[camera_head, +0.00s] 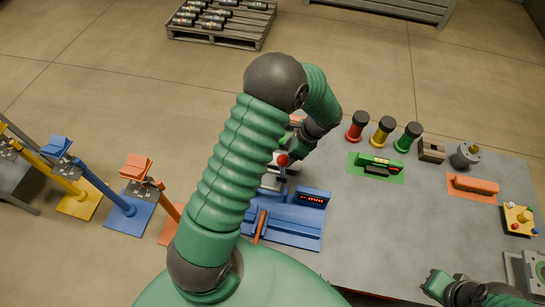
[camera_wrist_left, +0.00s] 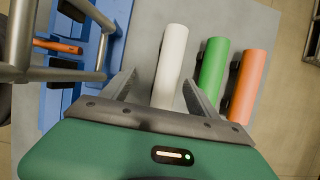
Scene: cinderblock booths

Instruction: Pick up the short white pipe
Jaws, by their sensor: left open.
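The white pipe (camera_wrist_left: 170,62) lies on the grey table in the left wrist view, to the left of a green pipe (camera_wrist_left: 212,66) and an orange pipe (camera_wrist_left: 248,85). My left gripper (camera_wrist_left: 159,80) is open, with one finger on each side of the white pipe's near part. The right finger lies between the white and green pipes. I cannot tell whether either finger touches. In the head view my left arm hides the pipes. My right gripper (camera_head: 437,283) is low at the right, its fingers not clear.
A blue device (camera_head: 290,218) with a red display stands left of the pipes; its metal frame (camera_wrist_left: 98,40) is close to the left finger. Red, yellow and green cylinders, a green device (camera_head: 376,166) and an orange block (camera_head: 473,185) occupy the table's right side.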

